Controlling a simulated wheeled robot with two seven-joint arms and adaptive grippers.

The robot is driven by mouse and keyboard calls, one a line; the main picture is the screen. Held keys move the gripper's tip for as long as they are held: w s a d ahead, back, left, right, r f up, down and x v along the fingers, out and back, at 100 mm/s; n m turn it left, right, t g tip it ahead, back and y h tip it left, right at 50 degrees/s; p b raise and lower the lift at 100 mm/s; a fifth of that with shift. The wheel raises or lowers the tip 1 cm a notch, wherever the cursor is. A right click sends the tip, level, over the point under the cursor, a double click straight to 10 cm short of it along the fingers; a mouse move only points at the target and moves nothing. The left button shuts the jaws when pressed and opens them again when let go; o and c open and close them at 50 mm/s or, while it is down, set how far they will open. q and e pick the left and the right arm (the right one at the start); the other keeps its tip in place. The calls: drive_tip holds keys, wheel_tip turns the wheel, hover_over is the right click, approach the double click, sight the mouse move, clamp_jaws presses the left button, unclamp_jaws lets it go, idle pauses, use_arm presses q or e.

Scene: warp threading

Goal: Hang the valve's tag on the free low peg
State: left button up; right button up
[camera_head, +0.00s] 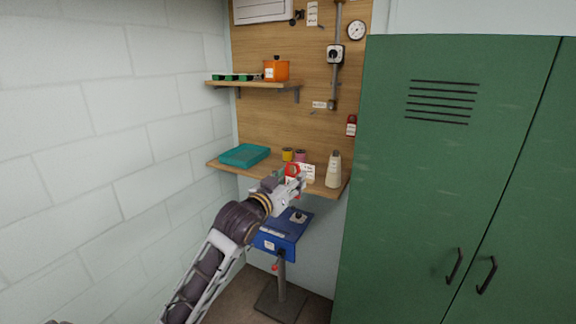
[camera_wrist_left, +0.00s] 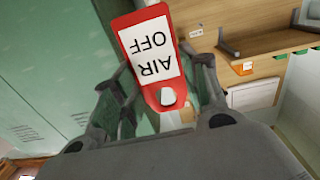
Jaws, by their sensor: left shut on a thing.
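My left gripper (camera_head: 290,182) is shut on a red tag (camera_wrist_left: 127,21) with a white label reading AIR OFF. The tag shows upside down in the left wrist view and as a small red patch in the head view (camera_head: 292,169). The gripper is in front of the lower shelf's edge. A pipe with a dark-knobbed grey box (camera_head: 335,54) runs down the wood panel. A small white label (camera_head: 319,104) is near its lower end; a thin dark piece is below it, too small to identify as a peg. Another red tag (camera_head: 351,126) hangs farther right. My right gripper is out of view.
The lower shelf (camera_head: 225,167) carries a teal tray (camera_head: 244,155), small pots and a cream bottle (camera_head: 333,170). A blue box on a stand (camera_head: 281,236) is below. Green lockers (camera_head: 440,190) border the right side.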

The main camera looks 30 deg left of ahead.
use_arm(q)
drive_tip(key=s+d+f, duration=0.3)
drive_tip(key=d+f, duration=0.1)
drive_tip(key=f, duration=0.7)
drive_tip(key=s+d+f, duration=0.2)
drive_tip(key=d+f, duration=0.2)
drive_tip(key=f, duration=0.7)
drive_tip(key=s+d+f, duration=0.3)
drive_tip(key=d+f, duration=0.1)
drive_tip(key=f, duration=0.7)
drive_tip(key=shift+s+f+h, duration=0.3)
drive_tip(key=shift+f, duration=0.05)
drive_tip(key=shift+f+b, duration=1.65)
drive_tip(key=shift+b, duration=0.05)
drive_tip(key=shift+f+b, duration=0.4)
